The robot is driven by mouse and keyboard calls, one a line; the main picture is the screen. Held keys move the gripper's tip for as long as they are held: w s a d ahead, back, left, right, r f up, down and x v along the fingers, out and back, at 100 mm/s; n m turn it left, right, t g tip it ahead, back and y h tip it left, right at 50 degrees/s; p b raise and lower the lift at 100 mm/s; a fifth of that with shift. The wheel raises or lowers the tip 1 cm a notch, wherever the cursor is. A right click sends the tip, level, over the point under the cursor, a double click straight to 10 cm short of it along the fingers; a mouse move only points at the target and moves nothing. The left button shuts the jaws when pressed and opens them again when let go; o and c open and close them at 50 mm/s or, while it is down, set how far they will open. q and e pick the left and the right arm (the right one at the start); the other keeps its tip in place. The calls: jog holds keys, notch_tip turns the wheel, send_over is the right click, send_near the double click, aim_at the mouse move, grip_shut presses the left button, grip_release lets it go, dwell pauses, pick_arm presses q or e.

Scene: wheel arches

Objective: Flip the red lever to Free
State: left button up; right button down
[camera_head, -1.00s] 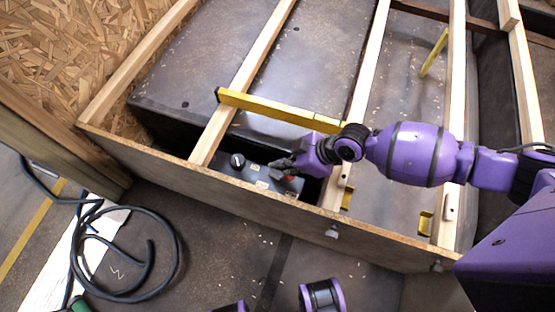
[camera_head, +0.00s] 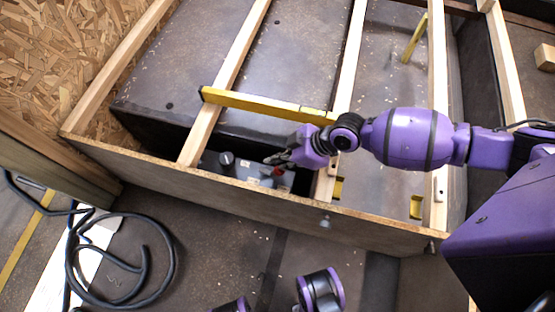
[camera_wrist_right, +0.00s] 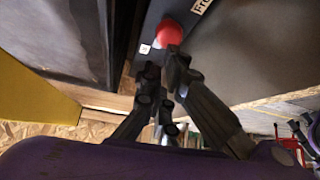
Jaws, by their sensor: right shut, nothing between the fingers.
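The red lever's round knob (camera_head: 279,171) shows on a grey control box (camera_head: 250,172) set in the gap behind the front board. My right gripper (camera_head: 273,159) is shut and empty, just behind and left of the red knob in the head view. In the right wrist view the red knob (camera_wrist_right: 168,32) is just beyond the shut fingertips (camera_wrist_right: 166,66); I cannot tell whether they touch. A partly cut-off label starting "Fr" (camera_wrist_right: 202,5) lies to the right of the knob there.
A yellow bar (camera_head: 265,104) lies across the wooden beams (camera_head: 225,80) close behind the gripper. The front board (camera_head: 200,188) rises before the box. A coiled black hose (camera_head: 120,290) lies lower left.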

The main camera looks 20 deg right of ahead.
jog(key=v, duration=1.1)
